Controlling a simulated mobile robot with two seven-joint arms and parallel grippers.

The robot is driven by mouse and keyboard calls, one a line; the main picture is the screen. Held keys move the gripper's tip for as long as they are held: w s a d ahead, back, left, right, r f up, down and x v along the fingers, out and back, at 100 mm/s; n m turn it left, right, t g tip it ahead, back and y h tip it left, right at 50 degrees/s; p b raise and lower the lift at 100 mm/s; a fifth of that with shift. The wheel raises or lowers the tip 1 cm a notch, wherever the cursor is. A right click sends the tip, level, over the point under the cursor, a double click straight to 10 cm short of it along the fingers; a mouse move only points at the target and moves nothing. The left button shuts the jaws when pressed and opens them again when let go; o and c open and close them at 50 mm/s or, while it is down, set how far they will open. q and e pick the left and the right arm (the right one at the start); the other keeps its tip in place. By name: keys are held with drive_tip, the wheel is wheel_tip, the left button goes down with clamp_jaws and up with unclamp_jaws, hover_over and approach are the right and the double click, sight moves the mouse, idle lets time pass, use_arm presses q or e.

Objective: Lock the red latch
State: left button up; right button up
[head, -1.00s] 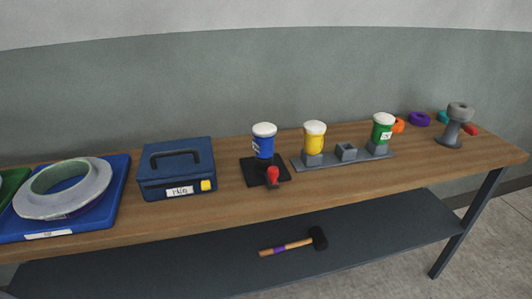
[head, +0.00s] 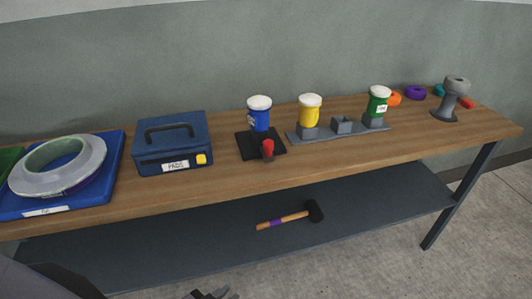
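A small upright red piece (head: 268,146) stands at the front edge of a black plate (head: 245,147) holding a blue jar with a white lid (head: 259,116). Another red piece (head: 467,102) sticks out to the right of a grey spool-shaped stand (head: 449,100) at the table's right end. I cannot tell which is the latch or whether either is locked. My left gripper (head: 210,294) shows only partly at the bottom edge, below and in front of the table, far from both. Its fingers are cut off by the frame. My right gripper is out of view.
On the wooden table (head: 225,190) are a blue case (head: 172,131), a blue tray (head: 117,147) with a roll, and a grey rack (head: 340,134) with yellow and green jars. Coloured rings lie at the back right. A mallet (head: 290,217) lies on the lower shelf.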

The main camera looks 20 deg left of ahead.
use_arm(q)
drive_tip(key=w+r+m+t, duration=0.1)
drive_tip(key=w+r+m, duration=0.2)
drive_tip(key=w+r+m+t, duration=0.1)
drive_tip(key=w+r+m, duration=0.2)
drive_tip(key=w, duration=0.1)
drive_tip(key=w+r+m+t, duration=0.1)
drive_tip(key=w+r+m, duration=0.2)
drive_tip(key=r, duration=0.1)
drive_tip(key=shift+w+a+t+b, duration=0.15)
drive_tip(key=shift+t+b, duration=0.15)
clamp_jaws()
drive_tip(key=w+r+m+t, duration=0.3)
drive_tip(key=r+m, duration=0.3)
drive_tip(key=r, duration=0.3)
drive_tip(key=shift+w+m, duration=0.3)
drive_tip(key=shift+w, duration=0.5)
approach(267, 147)
drive_tip(key=w+d, duration=0.4)
drive_tip(key=d, duration=0.1)
drive_tip(key=shift+w+a+f+p, duration=0.25)
drive_tip(key=shift+w+a, duration=0.15)
drive_tip(key=shift+a, duration=0.1)
drive_tip(key=shift+w+a+f+p, duration=0.1)
drive_tip(key=shift+w+a+p, duration=0.1)
drive_tip(key=shift+w+a, duration=0.75)
